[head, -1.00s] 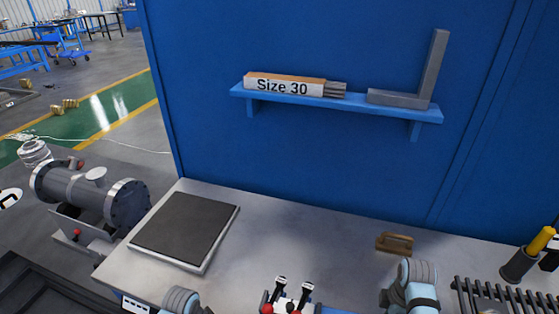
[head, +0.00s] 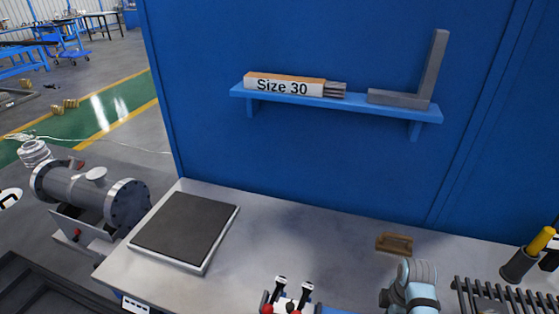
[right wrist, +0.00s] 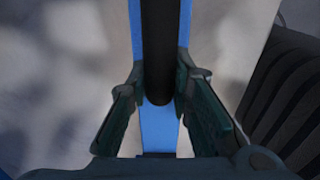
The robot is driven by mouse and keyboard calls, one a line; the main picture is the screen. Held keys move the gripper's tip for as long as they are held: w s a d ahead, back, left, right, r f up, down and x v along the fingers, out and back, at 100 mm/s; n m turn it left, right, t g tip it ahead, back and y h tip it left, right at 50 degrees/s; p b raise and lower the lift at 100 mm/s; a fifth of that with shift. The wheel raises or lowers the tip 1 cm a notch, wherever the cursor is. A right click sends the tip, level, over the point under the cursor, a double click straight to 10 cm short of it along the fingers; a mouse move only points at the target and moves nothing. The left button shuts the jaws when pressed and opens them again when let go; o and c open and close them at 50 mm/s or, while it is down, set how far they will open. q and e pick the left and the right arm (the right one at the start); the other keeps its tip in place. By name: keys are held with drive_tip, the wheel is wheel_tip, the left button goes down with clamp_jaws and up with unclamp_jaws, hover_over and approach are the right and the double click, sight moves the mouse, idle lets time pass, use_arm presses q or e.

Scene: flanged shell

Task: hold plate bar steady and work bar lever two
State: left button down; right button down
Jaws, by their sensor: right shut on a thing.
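In the right wrist view my right gripper (right wrist: 160,78) is shut on a dark round bar (right wrist: 159,40), with one finger on each side of it. A blue strip (right wrist: 160,133) runs beneath the bar. In the head view the tops of two black levers (head: 280,282) rise at the bottom edge, with red and white parts (head: 288,304) below them. I cannot tell which lever is lever two. My left gripper is out of view. My right gripper is out of the head view; only part of my right arm shows there.
The grey bench (head: 310,235) has free room in the middle. A dark flat plate (head: 186,228) lies at its left and a brown wooden piece (head: 394,243) near the wall. A slatted rack (head: 505,295) stands at the right. A flanged shell (head: 90,190) is at the left.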

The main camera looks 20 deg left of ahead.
idle(0.4)
drive_tip(key=c, duration=1.4)
unclamp_jaws()
drive_tip(key=shift+o, duration=0.2)
